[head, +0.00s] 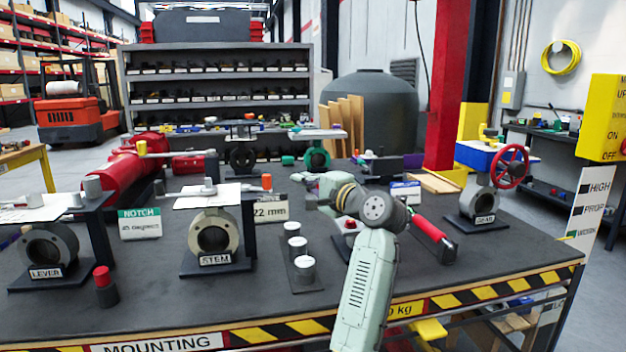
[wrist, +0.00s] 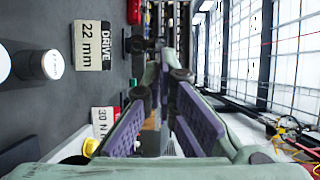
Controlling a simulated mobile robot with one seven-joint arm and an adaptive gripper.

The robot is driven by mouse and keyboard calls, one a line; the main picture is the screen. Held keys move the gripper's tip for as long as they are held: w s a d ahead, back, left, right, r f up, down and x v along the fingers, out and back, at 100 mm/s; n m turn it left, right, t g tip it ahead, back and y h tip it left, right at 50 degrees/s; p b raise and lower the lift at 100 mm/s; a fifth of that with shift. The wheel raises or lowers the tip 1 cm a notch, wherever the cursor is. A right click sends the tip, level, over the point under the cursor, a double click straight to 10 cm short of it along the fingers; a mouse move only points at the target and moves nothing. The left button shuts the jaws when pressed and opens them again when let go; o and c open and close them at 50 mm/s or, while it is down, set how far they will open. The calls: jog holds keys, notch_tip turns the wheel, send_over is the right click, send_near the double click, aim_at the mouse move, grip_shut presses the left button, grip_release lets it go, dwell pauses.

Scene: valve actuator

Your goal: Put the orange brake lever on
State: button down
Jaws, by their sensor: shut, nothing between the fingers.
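My gripper (head: 316,190) is in the air above the middle of the bench, beyond the white-topped posts. Its purple-padded fingers also show in the wrist view (wrist: 160,85); it is shut and holds nothing. A bar with an orange end (head: 267,182) is at the top of the valve labelled STEM (head: 228,237), left of my gripper. A thick red handle (head: 430,230) lies tilted on a black block to the right of my wrist. I cannot tell which of these is the brake lever; my arm hides part of the bench.
White-topped posts (head: 298,248) stand in front of my gripper. The LEVER valve (head: 48,245) is at left, with a small red-topped post (head: 104,285) nearby. A valve with a red handwheel (head: 510,167) is at right. A 22 mm sign (head: 271,209) stands behind the posts. The front right bench is clear.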

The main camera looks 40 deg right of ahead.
jog(key=shift+w+a+p, duration=1.2)
jog(key=shift+w+a, duration=0.35)
jog(key=shift+a, duration=0.15)
jog(key=shift+a, duration=0.1)
jog(key=shift+s+a, duration=0.15)
